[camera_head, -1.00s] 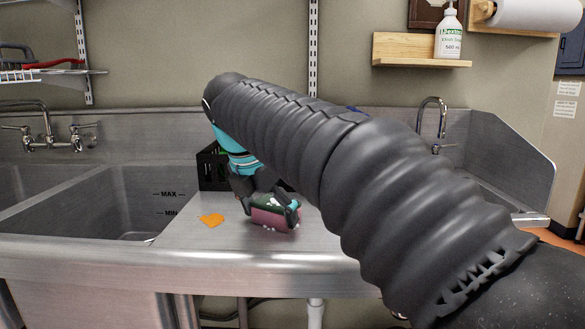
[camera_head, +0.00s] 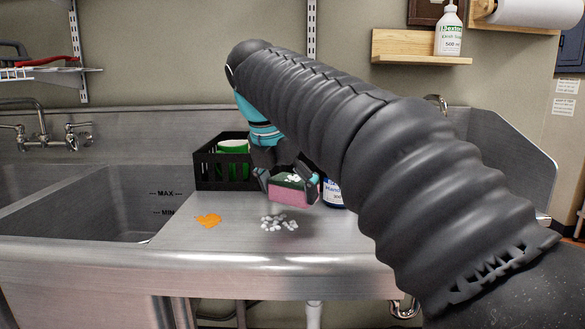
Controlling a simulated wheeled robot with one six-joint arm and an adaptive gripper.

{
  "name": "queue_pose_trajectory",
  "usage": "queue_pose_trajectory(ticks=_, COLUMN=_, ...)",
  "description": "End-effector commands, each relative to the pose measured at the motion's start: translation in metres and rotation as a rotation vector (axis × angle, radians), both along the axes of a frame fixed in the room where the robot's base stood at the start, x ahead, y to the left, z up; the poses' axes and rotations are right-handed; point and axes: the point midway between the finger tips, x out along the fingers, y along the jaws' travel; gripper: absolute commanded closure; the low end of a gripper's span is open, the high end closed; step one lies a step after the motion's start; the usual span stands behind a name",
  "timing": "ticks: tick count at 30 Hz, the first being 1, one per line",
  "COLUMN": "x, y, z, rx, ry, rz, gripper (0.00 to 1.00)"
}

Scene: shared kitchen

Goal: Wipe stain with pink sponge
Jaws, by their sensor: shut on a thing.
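The pink sponge (camera_head: 293,191) has a dark green top with white bits on it. My gripper (camera_head: 290,182) is shut on the sponge and holds it above the steel counter, a little behind a patch of white bits (camera_head: 278,222). An orange stain (camera_head: 208,220) lies on the counter to the left of the sponge, close to the left sink's edge. The sponge is apart from the orange stain. My arm hides much of the counter's right side.
A black crate (camera_head: 205,170) holding green items (camera_head: 232,148) stands behind the sponge. A blue-labelled bottle (camera_head: 333,193) stands right of the sponge, partly hidden. The left sink basin (camera_head: 120,205) opens beside the stain. The counter's front is clear.

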Motion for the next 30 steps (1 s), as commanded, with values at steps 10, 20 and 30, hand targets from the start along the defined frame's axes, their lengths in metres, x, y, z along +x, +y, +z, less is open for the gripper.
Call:
queue_pose_trajectory(ticks=10, x=0.001, y=-0.002, z=0.025, rx=0.0, ry=-0.003, rz=-0.005, gripper=0.35)
queue_pose_trajectory(ticks=20, x=0.002, y=-0.004, z=0.047, rx=0.001, ry=-0.003, rz=-0.008, gripper=0.35)
queue_pose_trajectory(ticks=30, x=0.001, y=-0.005, z=0.049, rx=0.001, ry=-0.002, rz=-0.009, gripper=0.35)
